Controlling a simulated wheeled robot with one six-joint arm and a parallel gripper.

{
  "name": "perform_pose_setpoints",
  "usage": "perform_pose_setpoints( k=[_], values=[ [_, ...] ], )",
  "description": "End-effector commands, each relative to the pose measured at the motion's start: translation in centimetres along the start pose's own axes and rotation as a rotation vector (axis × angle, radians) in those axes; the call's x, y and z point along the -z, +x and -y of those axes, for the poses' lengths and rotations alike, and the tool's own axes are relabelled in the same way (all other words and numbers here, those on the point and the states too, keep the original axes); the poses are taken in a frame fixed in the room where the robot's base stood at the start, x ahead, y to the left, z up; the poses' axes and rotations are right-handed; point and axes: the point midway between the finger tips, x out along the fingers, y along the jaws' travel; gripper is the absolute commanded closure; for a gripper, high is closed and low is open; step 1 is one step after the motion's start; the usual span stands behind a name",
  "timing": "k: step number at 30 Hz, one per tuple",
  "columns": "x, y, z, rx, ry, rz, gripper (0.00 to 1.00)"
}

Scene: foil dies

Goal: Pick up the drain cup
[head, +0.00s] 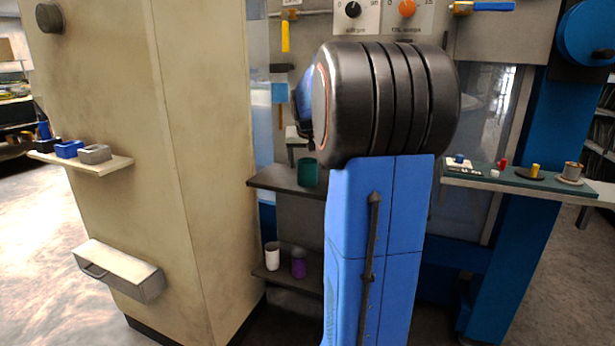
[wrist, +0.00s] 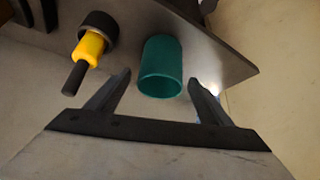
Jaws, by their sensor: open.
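A green cup (head: 307,172) stands on the dark upper shelf (head: 272,179); I cannot tell for certain that it is the drain cup. It also shows in the wrist view (wrist: 161,67), its open rim facing the camera. My gripper (wrist: 159,78) is open, its two fingers apart on either side of the cup's rim in that picture. I cannot tell how far in depth the fingers are from the cup. The gripper is hidden behind my arm in the head view. A white cup (head: 272,256) and a purple cup (head: 298,264) stand on the lower shelf.
A yellow-handled item with a dark collar (wrist: 92,44) is left of the green cup in the wrist view. A beige cabinet (head: 190,150) stands left of the shelves. A right-hand ledge (head: 480,178) holds small parts and a metal cup (head: 573,171).

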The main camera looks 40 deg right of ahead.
Motion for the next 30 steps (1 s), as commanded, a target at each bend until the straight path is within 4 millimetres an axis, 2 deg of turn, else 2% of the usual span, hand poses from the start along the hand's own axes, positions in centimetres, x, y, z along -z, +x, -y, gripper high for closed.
perform_pose_setpoints(
  k=[3, 6, 14, 18, 20, 30],
  values=[
    [-0.3, 1.9, 0.0, -0.001, 0.0, 0.003, 0.26],
    [-0.3, 2.9, 0.0, 0.0, 0.0, 0.002, 0.26],
    [-0.2, 3.1, 0.0, 0.0, 0.0, 0.0, 0.26],
    [-0.2, 3.1, 0.0, 0.0, 0.0, 0.0, 0.6],
    [-0.2, 3.1, 0.0, 0.0, 0.0, 0.0, 0.72],
    [0.1, 2.7, 0.1, 0.0, 0.0, 0.0, 0.72]
  ],
)
